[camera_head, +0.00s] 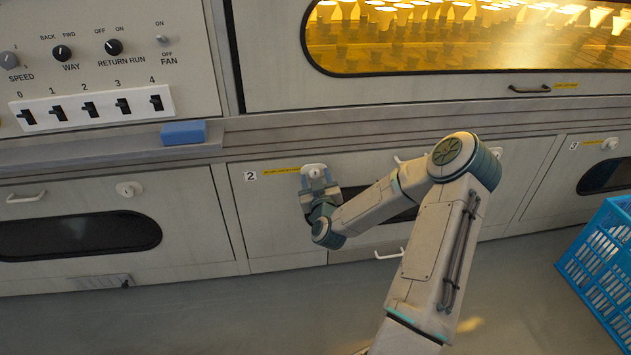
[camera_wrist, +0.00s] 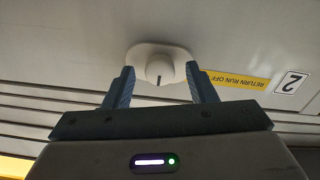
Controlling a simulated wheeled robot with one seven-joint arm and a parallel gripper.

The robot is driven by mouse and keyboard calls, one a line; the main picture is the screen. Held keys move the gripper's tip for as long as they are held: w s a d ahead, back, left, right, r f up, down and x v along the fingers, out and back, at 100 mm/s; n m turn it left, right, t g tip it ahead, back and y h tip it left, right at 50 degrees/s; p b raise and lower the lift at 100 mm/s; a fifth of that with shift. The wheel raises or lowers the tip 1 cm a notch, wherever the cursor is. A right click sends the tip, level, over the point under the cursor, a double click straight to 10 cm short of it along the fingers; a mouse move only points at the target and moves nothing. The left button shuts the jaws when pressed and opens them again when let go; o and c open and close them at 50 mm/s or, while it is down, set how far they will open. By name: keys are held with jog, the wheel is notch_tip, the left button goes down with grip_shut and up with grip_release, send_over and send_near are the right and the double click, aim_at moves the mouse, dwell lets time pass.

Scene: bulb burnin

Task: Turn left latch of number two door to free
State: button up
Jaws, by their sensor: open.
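The number two door (camera_head: 284,226) is the low panel marked with a "2" label (camera_head: 250,176), below the ledge. Its left latch (camera_head: 314,170) is a white round knob on a white plate, right of the label and the yellow strip. My gripper (camera_head: 316,180) is at this latch. In the wrist view the latch (camera_wrist: 160,68) sits between the two fingers of my gripper (camera_wrist: 160,88), with gaps on both sides, and a short dark mark shows on the knob. The fingers are open. The wrist view is upside down, with the "2" label (camera_wrist: 291,82) at the right.
My arm covers much of the door's window and right part. A door handle (camera_head: 390,254) shows below. A blue block (camera_head: 184,132) lies on the ledge at left. A blue crate (camera_head: 603,268) stands on the floor at right. The floor at left is clear.

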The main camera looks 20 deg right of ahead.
jog(key=shift+c, duration=0.3)
grip_shut()
